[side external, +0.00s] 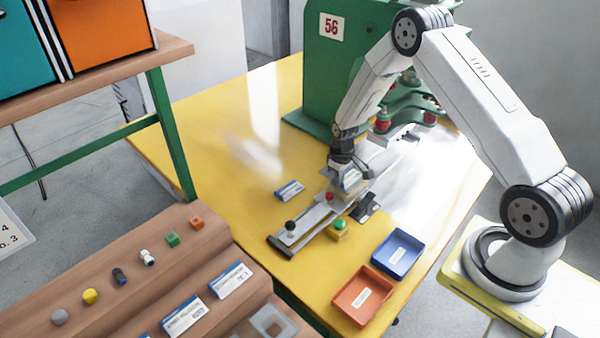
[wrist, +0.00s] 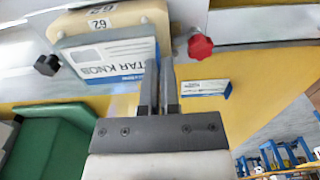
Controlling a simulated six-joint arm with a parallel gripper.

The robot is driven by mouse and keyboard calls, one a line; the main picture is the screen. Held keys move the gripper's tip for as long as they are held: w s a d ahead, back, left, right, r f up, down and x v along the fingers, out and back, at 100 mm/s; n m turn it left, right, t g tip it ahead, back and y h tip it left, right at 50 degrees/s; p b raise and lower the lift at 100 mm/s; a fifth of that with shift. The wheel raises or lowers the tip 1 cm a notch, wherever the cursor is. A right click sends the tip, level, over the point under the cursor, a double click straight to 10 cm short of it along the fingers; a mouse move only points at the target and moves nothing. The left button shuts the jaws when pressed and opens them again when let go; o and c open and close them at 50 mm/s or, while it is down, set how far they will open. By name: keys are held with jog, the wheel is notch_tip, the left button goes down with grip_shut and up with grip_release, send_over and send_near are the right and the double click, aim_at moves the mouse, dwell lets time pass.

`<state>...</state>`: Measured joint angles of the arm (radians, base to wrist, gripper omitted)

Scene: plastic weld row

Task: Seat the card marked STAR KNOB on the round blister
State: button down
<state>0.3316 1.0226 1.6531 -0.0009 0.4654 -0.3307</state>
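The card marked STAR KNOB (wrist: 112,62) is white with a blue stripe and shows upside down in the wrist view. It lies against a tan block labelled 62 (wrist: 100,24). My gripper (wrist: 160,62) has its two fingers close together at the card's right end, and one finger covers the start of the lettering. Only a narrow gap shows between the fingers, and whether they pinch the card is unclear. In the side view my gripper (side external: 348,172) is low over the metal rail. I cannot make out a round blister under the card.
A metal rail (side external: 315,217) carries a black knob (side external: 290,225) and a red knob (side external: 330,196). A green button (side external: 339,224) stands beside it. Another card (side external: 290,190) lies on the yellow table. Blue (side external: 397,254) and orange (side external: 362,296) trays sit in front. A green press (side external: 345,60) stands behind.

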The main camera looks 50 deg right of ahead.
jog(key=shift+f, duration=0.35)
dwell(0.4)
jog(key=c, duration=0.8)
grip_release()
jog(key=c, duration=0.4)
jog(key=shift+r, duration=0.15)
jog(key=shift+r, duration=3.4)
